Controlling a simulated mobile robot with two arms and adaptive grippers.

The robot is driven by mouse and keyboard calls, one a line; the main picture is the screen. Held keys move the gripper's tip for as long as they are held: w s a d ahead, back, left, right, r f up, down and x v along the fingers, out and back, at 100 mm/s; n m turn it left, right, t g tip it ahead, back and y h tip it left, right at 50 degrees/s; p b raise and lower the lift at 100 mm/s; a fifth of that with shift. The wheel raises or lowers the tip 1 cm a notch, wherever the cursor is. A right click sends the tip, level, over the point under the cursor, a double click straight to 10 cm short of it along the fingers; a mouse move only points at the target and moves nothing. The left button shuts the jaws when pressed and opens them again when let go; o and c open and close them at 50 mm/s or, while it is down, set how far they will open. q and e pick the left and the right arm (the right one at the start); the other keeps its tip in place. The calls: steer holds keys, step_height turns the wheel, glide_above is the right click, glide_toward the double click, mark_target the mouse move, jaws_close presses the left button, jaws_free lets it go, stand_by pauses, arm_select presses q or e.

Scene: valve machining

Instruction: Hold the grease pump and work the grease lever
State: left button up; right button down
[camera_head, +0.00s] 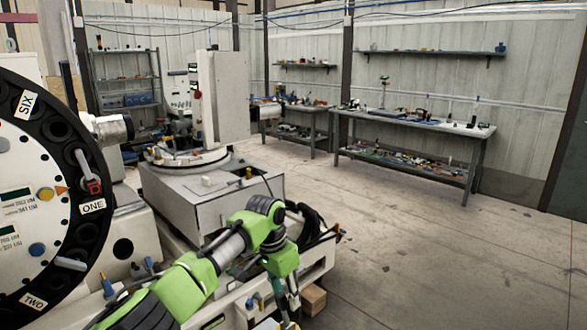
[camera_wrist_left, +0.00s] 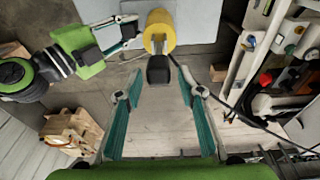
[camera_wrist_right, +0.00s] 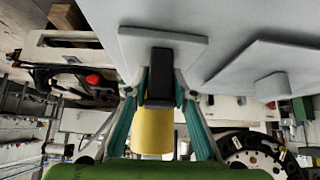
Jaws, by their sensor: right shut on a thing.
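The grease pump is a yellow cylinder (camera_wrist_left: 161,20) with a black lever (camera_wrist_left: 158,70) pointing toward my left gripper in the left wrist view. My left gripper (camera_wrist_left: 161,85) has its teal fingers spread wide, with the lever's end lying between or just beyond the tips; the depth is unclear. My right gripper (camera_wrist_left: 140,38) reaches the pump from the left there.
A large white machine with a round black-rimmed dial (camera_head: 65,190) fills the left. A grey machine housing (camera_head: 205,195) stands behind my left arm. Wooden blocks (camera_wrist_left: 72,130) lie on the floor. A workbench (camera_head: 415,122) stands at the back; the right-hand floor is open.

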arm_select(q)
steer(key=shift+a, duration=0.1)
steer(key=shift+r, duration=0.3)
step_height(320, 180, up, 11)
steer(key=s+a, duration=0.1)
steer(key=shift+a, duration=0.25)
steer(key=shift+f, duration=0.1)
steer(key=shift+c, duration=0.6)
steer(key=shift+s+f, duration=0.1)
steer(key=shift+f, duration=0.15)
steer(key=f, duration=0.2)
steer(key=f+h, duration=0.1)
steer(key=shift+s+d+t, duration=0.2)
steer(key=shift+s+t, duration=0.05)
steer(key=shift+t, duration=0.15)
steer(key=shift+s+a+f+t+h, duration=0.4)
steer(key=shift+a+f+t+h, duration=0.3)
steer(key=shift+f+t, duration=0.15)
steer(key=shift+x, duration=4.4)
